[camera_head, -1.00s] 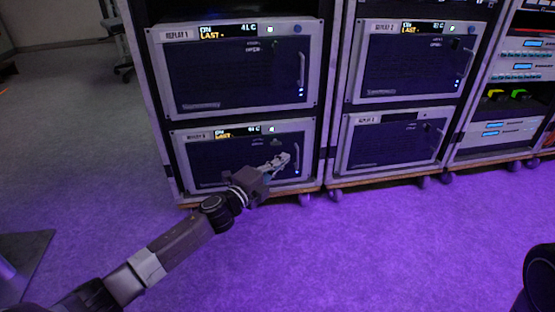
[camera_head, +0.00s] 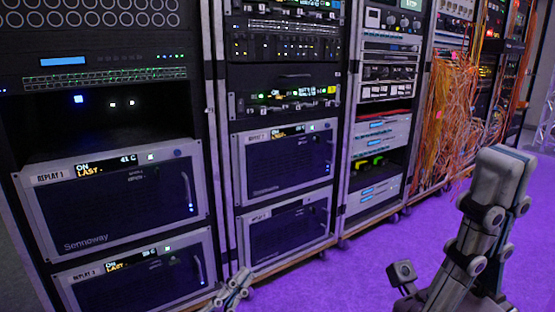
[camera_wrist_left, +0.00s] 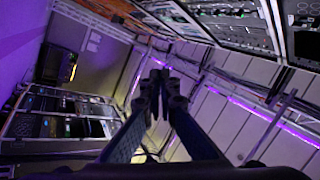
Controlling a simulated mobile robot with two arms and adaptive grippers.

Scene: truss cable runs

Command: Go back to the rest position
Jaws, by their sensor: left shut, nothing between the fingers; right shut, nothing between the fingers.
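My left gripper (camera_head: 238,284) shows at the bottom edge of the head view, in front of the lower part of the racks; only its finger end is in view. In the left wrist view its two fingers (camera_wrist_left: 157,92) come together at the tips, shut with nothing between them. My right gripper (camera_head: 497,180) is large and close at the right of the head view, pointing up, shut and empty. Neither gripper visibly touches anything.
A rack with replay units (camera_head: 115,205) stands at the left, with a second rack (camera_head: 290,165) beside it. Further right are a rack with white units (camera_head: 375,135) and a rack with hanging orange cables (camera_head: 465,100). The purple-lit floor (camera_head: 370,270) before them is clear.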

